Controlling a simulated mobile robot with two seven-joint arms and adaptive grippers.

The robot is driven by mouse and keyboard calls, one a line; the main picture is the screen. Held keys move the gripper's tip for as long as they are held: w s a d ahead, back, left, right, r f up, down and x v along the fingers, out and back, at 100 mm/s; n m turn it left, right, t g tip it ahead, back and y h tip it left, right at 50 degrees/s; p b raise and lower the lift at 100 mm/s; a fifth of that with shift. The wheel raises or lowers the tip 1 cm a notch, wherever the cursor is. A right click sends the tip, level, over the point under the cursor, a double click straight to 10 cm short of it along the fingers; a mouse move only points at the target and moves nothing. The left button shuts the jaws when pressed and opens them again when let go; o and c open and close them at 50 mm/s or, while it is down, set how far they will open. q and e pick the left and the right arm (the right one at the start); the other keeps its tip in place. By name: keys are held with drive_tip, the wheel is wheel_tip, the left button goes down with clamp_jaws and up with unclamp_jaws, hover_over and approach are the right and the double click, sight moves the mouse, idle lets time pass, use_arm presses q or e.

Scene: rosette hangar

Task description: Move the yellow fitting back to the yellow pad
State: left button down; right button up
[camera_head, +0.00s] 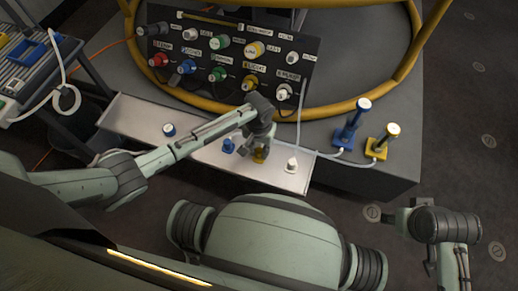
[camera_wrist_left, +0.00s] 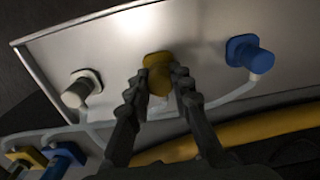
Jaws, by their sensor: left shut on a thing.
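The yellow fitting (camera_wrist_left: 159,80) is between the fingers of my left gripper (camera_wrist_left: 161,92) in the left wrist view. The gripper is shut on it. The yellow pad (camera_wrist_left: 156,59) shows just behind the fitting, on the metal tray. I cannot tell whether the fitting touches the pad or hovers slightly above it. In the head view my left gripper (camera_head: 259,149) points down over the tray, and a bit of yellow (camera_head: 259,157) shows below it. My right gripper (camera_head: 390,217) is at the lower right, away from the tray; its fingers are unclear.
On the tray (camera_head: 198,146), a blue fitting (camera_head: 229,146) stands left of my gripper and a white one (camera_head: 291,165) right. Another blue-and-white fitting (camera_head: 168,129) is further left. The connector panel (camera_head: 180,45) stands behind. Blue (camera_head: 350,130) and yellow (camera_head: 382,142) handles stand right.

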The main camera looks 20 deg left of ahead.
use_arm(q)
drive_tip(key=shift+f, duration=0.3)
idle(0.5)
drive_tip(key=c, duration=1.3)
unclamp_jaws()
wheel_tip(320, 180, up, 12)
drive_tip(key=shift+r, duration=0.1)
drive_tip(key=shift+s, duration=0.1)
